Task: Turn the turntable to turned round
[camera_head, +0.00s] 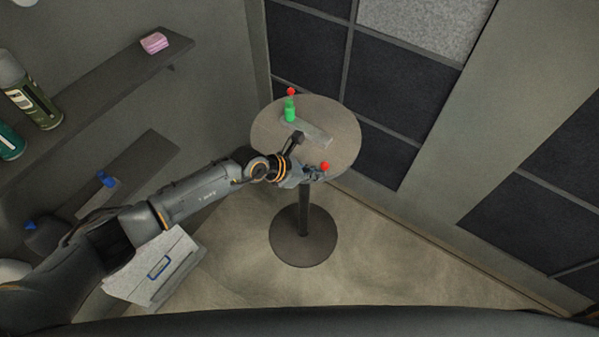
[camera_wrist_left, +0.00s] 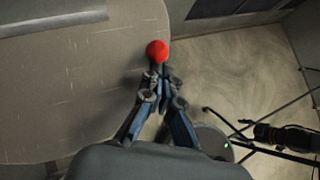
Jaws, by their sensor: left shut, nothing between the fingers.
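The turntable (camera_head: 342,125) is a round grey-brown top on a single dark post with a round foot. My left gripper (camera_head: 316,173) is shut and empty at the near edge, right by the near knob. In the left wrist view the red knob (camera_wrist_left: 157,51) sits just beyond the fingertips (camera_wrist_left: 159,72), over the rim of the top (camera_wrist_left: 70,95). Whether they touch, I cannot tell. My right gripper is not in view.
A pale flat slab (camera_head: 315,136) lies on the top beside the bottle. Shelves (camera_head: 100,90) with cans (camera_head: 30,95) and a pink block (camera_head: 154,43) line the left wall. A white box (camera_head: 155,267) stands below my left arm. The floor at right is clear.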

